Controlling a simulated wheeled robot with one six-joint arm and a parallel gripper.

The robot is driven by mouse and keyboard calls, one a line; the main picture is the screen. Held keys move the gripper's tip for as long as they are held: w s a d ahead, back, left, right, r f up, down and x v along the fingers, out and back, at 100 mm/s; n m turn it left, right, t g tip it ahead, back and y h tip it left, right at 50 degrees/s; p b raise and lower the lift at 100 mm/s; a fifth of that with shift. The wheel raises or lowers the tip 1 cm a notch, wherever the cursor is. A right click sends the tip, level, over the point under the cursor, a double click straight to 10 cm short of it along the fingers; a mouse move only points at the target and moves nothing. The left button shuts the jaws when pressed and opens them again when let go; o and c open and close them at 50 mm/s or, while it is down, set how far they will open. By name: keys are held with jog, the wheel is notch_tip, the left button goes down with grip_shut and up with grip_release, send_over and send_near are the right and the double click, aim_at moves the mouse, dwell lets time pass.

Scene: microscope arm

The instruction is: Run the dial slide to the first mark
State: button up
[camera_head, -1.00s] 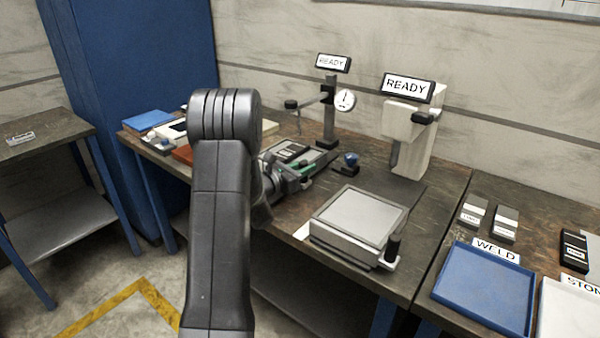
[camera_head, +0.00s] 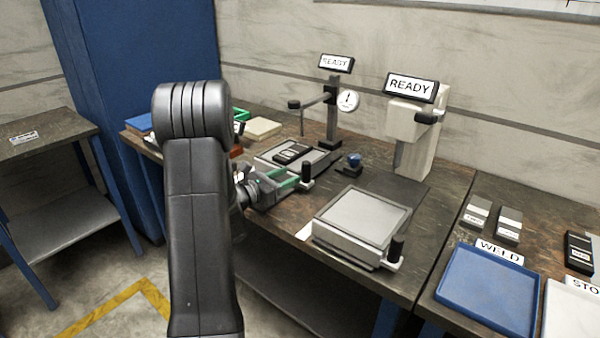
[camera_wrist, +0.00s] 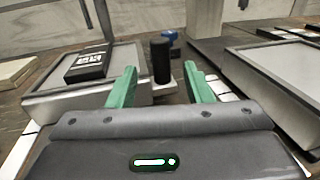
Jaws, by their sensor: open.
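The dial slide is the grey stage (camera_head: 322,157) below the dial gauge (camera_head: 348,101) on its black stand. A black block with a white label (camera_head: 291,152) lies on it, also visible in the wrist view (camera_wrist: 88,66). Its upright black handle (camera_head: 307,172) stands at the front right corner. My gripper (camera_head: 287,183) is open, with green fingers, low at the slide's front. In the wrist view the handle (camera_wrist: 160,60) shows between the two fingertips (camera_wrist: 160,82), apparently just beyond them. I see no contact. The first mark cannot be made out.
A second slide (camera_head: 362,215) with its own black handle (camera_head: 397,247) stands to the right, before a white column with a READY sign (camera_head: 410,87). A blue tray (camera_head: 487,288) is at the right.

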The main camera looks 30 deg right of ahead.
aim_at(303, 169)
jog(key=a, duration=0.2)
jog(key=s+a, duration=0.1)
jog(key=a, duration=0.2)
jog(key=shift+s+a, duration=0.1)
jog(key=shift+a, duration=0.15)
jog(key=shift+d, duration=0.1)
jog(key=w+d, duration=0.1)
jog(key=d, duration=0.8)
jog(key=w+d+p, duration=0.1)
jog(key=d, duration=0.3)
jog(key=shift+w+d, duration=0.15)
jog(key=shift+w, duration=0.2)
jog(key=shift+s+a, duration=0.2)
jog(key=shift+a, duration=0.35)
